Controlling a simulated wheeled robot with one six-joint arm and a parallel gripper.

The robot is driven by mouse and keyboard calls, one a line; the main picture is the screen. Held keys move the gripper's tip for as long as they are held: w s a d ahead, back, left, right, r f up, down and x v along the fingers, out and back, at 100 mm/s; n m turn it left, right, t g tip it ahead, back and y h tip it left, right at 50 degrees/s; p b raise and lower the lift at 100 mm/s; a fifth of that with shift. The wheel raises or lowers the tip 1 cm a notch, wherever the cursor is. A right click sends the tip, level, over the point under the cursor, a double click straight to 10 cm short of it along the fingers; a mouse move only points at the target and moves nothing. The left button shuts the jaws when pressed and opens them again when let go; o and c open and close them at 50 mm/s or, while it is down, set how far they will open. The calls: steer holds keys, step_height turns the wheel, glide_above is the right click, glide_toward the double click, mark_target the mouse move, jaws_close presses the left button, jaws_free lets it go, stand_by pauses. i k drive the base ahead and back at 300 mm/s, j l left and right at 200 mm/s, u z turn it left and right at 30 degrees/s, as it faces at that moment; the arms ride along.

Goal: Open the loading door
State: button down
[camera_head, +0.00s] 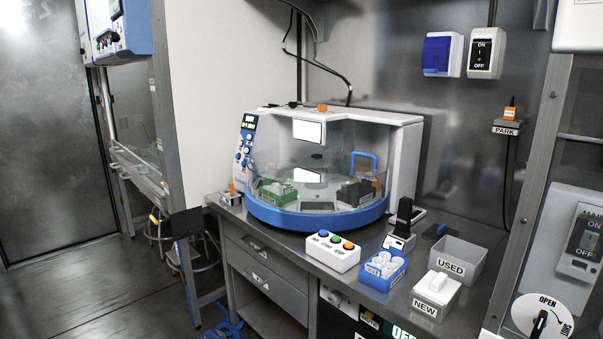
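The machine (405,160) stands on the metal bench, with a white body and a blue curved base. Its curved clear front (320,170) looks like the loading door and appears closed, though its edges are hard to make out. A blue handle (374,156) is on the right part of the clear front. Behind the clear wall are a green rack (275,191) and dark blocks (352,192). A control panel (246,145) with blue knobs is on the machine's left side. My gripper is not in view.
In front of the machine are a white button box (332,252), a blue tube rack (380,270), a black device (402,222), a USED bin (462,265) and a NEW box (435,290). An OPEN dial (542,316) is at lower right. The floor at left is mostly clear.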

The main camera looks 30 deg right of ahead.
mark_target(320, 168)
steer(key=z, duration=1.15)
